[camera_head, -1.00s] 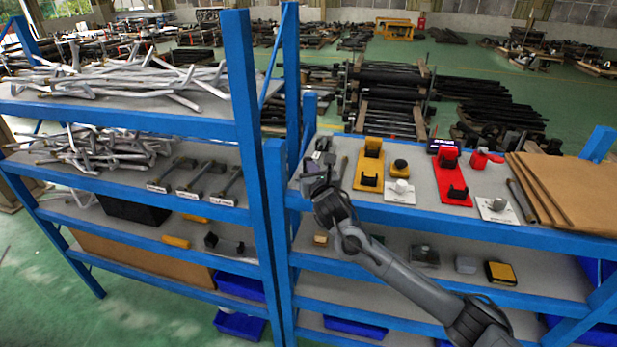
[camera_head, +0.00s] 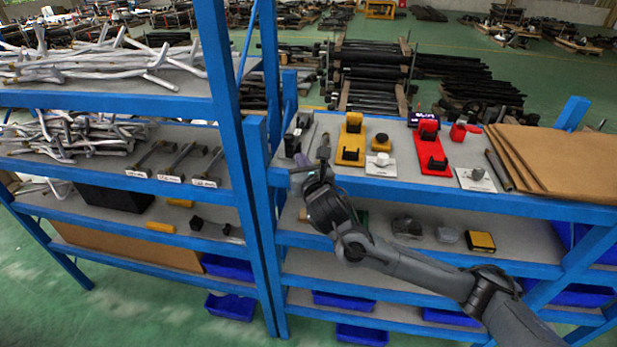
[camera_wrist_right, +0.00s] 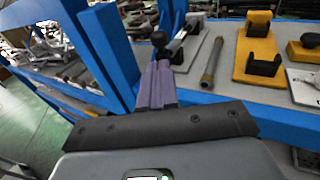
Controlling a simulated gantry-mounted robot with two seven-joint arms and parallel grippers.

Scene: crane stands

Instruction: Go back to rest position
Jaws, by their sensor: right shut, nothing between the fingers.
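My right gripper (camera_head: 308,162) is at the front edge of the upper right shelf (camera_head: 400,195), near the blue post. Its arm comes in from the lower right. In the right wrist view the two purple fingers (camera_wrist_right: 157,86) are together with nothing between them. Behind the fingertips there are a dark clamp-like tool with a black knob (camera_wrist_right: 160,40) and a metal rod (camera_wrist_right: 213,60), on the shelf. I cannot tell from these views how far the fingers are from them. My left gripper is not in view.
The shelf holds a yellow stand (camera_head: 352,140), a red stand (camera_head: 431,150) and brown boards (camera_head: 555,165). Blue posts (camera_head: 232,130) stand left of my right gripper. The left rack (camera_head: 100,180) carries grey metal parts. Green floor is open in front of the racks.

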